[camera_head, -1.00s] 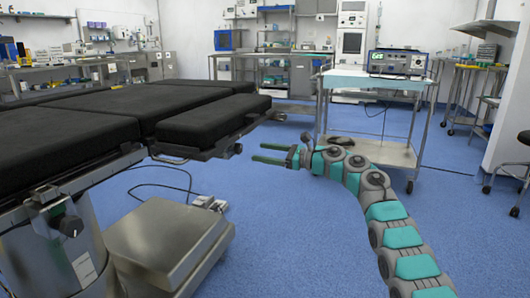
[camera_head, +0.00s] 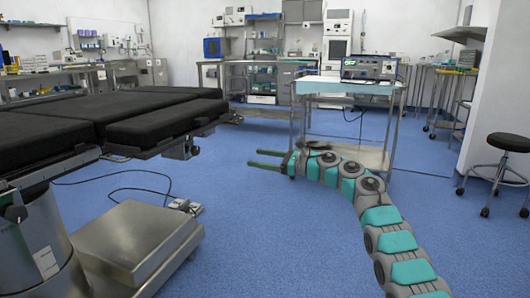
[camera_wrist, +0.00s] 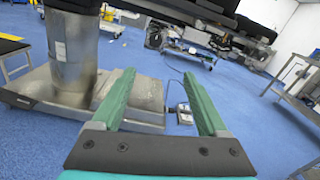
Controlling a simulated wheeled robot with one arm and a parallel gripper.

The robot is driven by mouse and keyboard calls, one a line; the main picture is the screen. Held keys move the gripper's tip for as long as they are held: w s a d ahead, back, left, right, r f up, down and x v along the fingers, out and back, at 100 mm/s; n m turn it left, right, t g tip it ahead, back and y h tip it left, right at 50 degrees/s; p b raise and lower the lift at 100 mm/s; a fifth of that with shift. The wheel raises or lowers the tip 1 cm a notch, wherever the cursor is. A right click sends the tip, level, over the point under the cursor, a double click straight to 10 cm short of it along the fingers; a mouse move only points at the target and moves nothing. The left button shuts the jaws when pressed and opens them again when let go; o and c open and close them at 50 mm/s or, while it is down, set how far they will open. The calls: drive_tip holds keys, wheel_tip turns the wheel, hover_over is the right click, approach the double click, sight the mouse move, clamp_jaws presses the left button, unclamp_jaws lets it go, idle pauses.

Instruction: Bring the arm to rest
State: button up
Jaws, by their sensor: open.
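My gripper (camera_head: 266,159) is at the end of my arm, which reaches forward from the lower right in the head view. Its two green fingers point left, toward the operating table, over the open blue floor. In the wrist view my gripper (camera_wrist: 160,85) is spread open with nothing between the fingers. The operating table (camera_head: 100,112) has black pads and a steel column; its metal base (camera_head: 130,240) is on the left. The base also shows beyond the fingers in the wrist view (camera_wrist: 145,92). The gripper is apart from the table.
A steel cart (camera_head: 345,85) with a monitor device (camera_head: 370,68) stands just behind my arm. A foot pedal (camera_head: 186,206) with a cable lies on the floor by the table base. A black stool (camera_head: 508,142) is at right. The floor between table and arm is clear.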

drive_tip(key=w+d+r+m+t+h, duration=1.05)
drive_tip(key=w+d+m, duration=0.2)
drive_tip(key=m, duration=0.65)
drive_tip(key=s+d+r+m+h, duration=0.2)
drive_tip(key=s+d+m+h, duration=0.15)
drive_tip(key=d+m, duration=0.3)
drive_tip(key=s+d+r+m+h, duration=0.1)
drive_tip(key=s+d+m+h, duration=0.2)
drive_tip(key=d+m+h, duration=0.3)
drive_tip(key=s+d+f+m+g+h, duration=0.2)
drive_tip(key=s+d+m+g+h, duration=0.15)
drive_tip(key=s+d+m, duration=0.5)
drive_tip(key=s+f+m+g, duration=0.35)
drive_tip(key=s+f, duration=0.35)
drive_tip(key=s, duration=0.5)
drive_tip(key=s+f+m+g, duration=0.35)
drive_tip(key=s+f, duration=0.25)
drive_tip(key=s, duration=0.7)
drive_tip(key=s+a+f+m+g+y, duration=0.25)
drive_tip(key=s+a+f, duration=0.35)
drive_tip(key=s, duration=0.6)
drive_tip(key=s+a+f+m+g+y, duration=0.1)
drive_tip(key=s+a+f+g+y, duration=0.15)
drive_tip(key=s+a+f, duration=0.65)
drive_tip(key=s+a+f+m+g+y, duration=0.2)
drive_tip(key=s+g, duration=0.1)
drive_tip(key=s, duration=1.1)
wheel_tip(320, 180, up, 15)
drive_tip(key=p, duration=1.5)
drive_tip(key=shift+a, duration=0.2)
